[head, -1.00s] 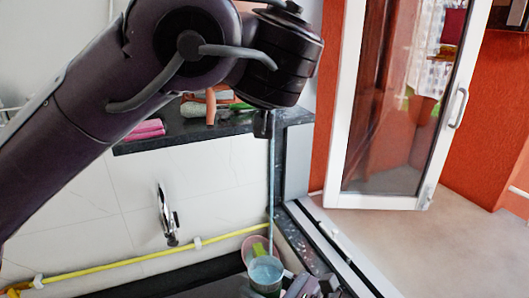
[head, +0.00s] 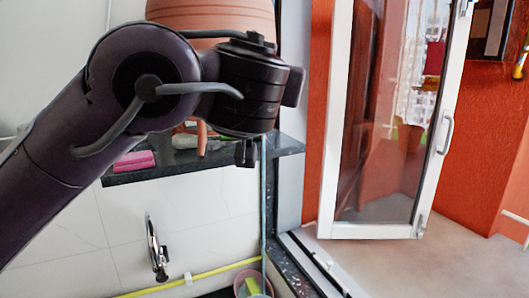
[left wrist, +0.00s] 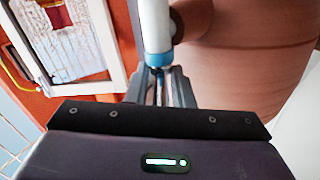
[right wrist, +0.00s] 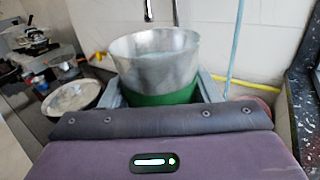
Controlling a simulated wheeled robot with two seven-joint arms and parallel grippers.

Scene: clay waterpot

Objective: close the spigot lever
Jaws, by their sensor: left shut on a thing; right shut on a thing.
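The clay waterpot (head: 215,15) stands on the dark shelf, mostly behind my left arm; its side fills the right of the left wrist view (left wrist: 255,50). The spigot (left wrist: 156,30), white with a blue ring, sticks out from it. My left gripper (left wrist: 160,85) is shut at the spigot's end on the lever, mostly hidden between the fingers. A thin blue water stream (head: 264,200) falls below. My right gripper (right wrist: 158,95) is shut on a metal cup (right wrist: 155,55) with a green base. The stream (right wrist: 235,45) passes right of the cup, apart from it.
A pink bucket (head: 250,278) stands low under the stream. A wall tap (head: 156,250) and a yellow pipe (head: 215,271) are on the tiled wall. A dark shelf (head: 125,177) holds a pink cloth (head: 134,161). A white-framed glass door (head: 335,150) stands at the right.

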